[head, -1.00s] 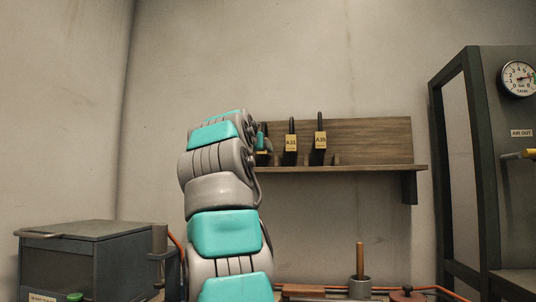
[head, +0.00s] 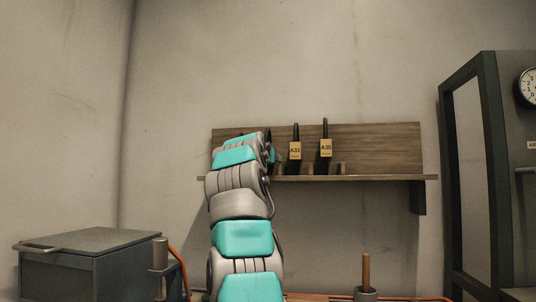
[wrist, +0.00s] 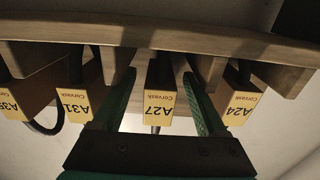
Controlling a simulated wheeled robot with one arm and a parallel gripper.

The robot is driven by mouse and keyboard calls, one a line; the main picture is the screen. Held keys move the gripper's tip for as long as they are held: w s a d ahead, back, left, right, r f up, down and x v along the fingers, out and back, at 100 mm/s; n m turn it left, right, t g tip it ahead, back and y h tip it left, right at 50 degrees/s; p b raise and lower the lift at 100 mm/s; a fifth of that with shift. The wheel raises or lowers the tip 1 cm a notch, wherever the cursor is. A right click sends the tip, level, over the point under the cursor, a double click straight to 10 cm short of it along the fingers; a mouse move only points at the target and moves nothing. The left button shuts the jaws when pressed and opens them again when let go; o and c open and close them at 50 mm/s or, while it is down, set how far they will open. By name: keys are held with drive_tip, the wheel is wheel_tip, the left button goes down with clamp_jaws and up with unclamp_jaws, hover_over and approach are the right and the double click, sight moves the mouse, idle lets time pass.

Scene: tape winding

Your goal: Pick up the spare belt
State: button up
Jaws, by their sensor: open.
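Several dark spare belts with yellow tags are on a wooden shelf. The wrist view shows tags A35 (wrist: 10,105), A31 (wrist: 76,104), A27 (wrist: 159,107) and A24 (wrist: 238,107), upside down. My gripper (wrist: 160,88) is open, with one green finger on each side of the A27 belt and a gap between each finger and its tag. The belt is not clamped. In the head view, the A31 belt (head: 295,150) and the A35 belt (head: 325,148) stand on the shelf; my arm hides most of the others. The frames do not show which belt is the spare one.
The wooden shelf (head: 385,179) has small dividers between the belts, close to my fingers. A metal box (head: 90,262) stands at lower left. A dark cabinet (head: 490,170) stands at right. A wooden handle (head: 366,270) rises from a cup below the shelf.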

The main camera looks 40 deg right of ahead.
clamp_jaws()
idle(0.5)
